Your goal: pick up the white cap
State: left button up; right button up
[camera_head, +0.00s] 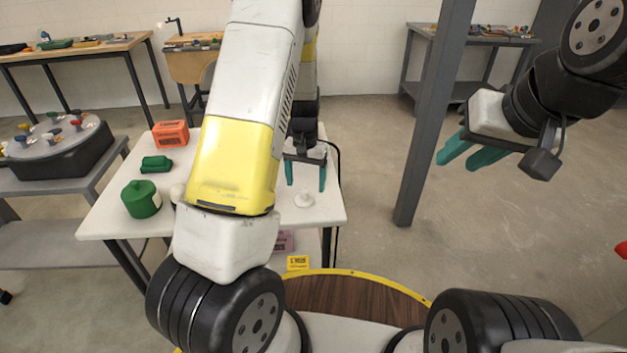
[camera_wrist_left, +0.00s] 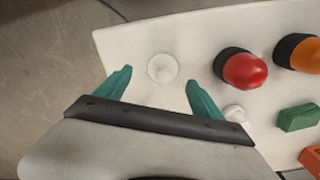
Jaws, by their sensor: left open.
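The white cap (camera_head: 304,200) is a small pale disc with a raised middle, lying on the white table (camera_head: 325,213) near its right end. In the left wrist view the cap (camera_wrist_left: 162,68) shows between the two teal fingertips, with bare table around it. My left gripper (camera_head: 306,180) is open and empty, fingers pointing down, above and slightly behind the cap in the head view. The fingers do not appear to touch it. My right gripper (camera_head: 462,160) is off to the right, away from the table, with its fingers apart and nothing between them.
The left wrist view shows a red-topped cylinder (camera_wrist_left: 244,69), an orange-topped cylinder (camera_wrist_left: 305,55), a green block (camera_wrist_left: 298,117) and a second small white object (camera_wrist_left: 235,112). A grey post (camera_head: 430,120) rises right of the table.

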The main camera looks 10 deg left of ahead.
aim_at(304, 191)
pick_arm(q)
jog(key=f, duration=0.5)
jog(key=shift+w+a, duration=0.15)
jog(key=shift+a, duration=0.2)
jog(key=c, duration=1.4)
jog(key=shift+c, duration=0.2)
